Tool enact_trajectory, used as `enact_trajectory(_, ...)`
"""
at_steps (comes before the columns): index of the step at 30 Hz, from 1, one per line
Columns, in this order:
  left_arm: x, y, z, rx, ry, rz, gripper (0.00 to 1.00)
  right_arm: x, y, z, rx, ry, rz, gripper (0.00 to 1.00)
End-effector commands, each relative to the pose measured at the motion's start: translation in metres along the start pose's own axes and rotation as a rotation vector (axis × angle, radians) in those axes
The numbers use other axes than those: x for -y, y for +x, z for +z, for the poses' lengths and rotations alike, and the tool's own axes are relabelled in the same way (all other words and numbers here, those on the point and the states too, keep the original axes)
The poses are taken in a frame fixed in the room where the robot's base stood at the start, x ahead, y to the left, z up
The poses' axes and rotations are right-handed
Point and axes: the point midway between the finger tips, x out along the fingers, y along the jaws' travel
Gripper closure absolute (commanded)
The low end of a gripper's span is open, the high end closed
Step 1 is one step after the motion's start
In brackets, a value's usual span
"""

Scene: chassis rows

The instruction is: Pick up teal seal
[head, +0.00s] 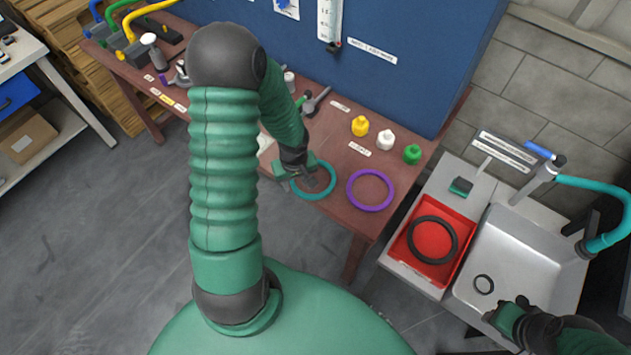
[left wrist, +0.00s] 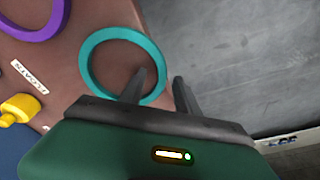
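The teal seal (head: 333,181) is a ring lying flat near the front edge of the brown table. My left gripper (head: 307,182) is over its left part in the head view. In the left wrist view the seal (left wrist: 86,62) shows almost whole. Nothing is between the fingers except perhaps the ring's edge; contact cannot be told. My right gripper (head: 508,314) is at the sink's front edge; its fingers are unclear.
A purple ring (head: 350,190) lies right of the teal seal. A red tray (head: 459,208) holds a black ring (head: 411,238).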

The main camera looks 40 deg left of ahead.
Motion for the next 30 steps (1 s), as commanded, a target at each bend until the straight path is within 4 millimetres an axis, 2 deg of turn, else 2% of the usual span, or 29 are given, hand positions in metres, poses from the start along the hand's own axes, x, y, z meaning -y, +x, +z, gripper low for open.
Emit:
enact_trajectory(2,0.0008,0.009,-0.001,0.002,0.0,0.0,0.62,0.0003,0.003,0.0007,0.0,-0.001,0.0,0.66)
enact_trajectory(8,0.0006,0.0081,-0.001,0.0,-0.002,-0.001,0.62,0.0004,0.0021,0.0004,0.0,-0.001,0.0,0.66)
enact_trajectory(17,-0.0001,0.0069,0.0005,-0.001,-0.001,-0.002,1.0,0.0003,0.0022,0.0004,0.0,-0.001,0.0,0.66)
enact_trajectory(30,0.0001,0.0064,-0.0002,0.0,0.0,-0.001,1.0,0.0004,0.0014,0.0003,0.0,-0.001,0.0,0.66)
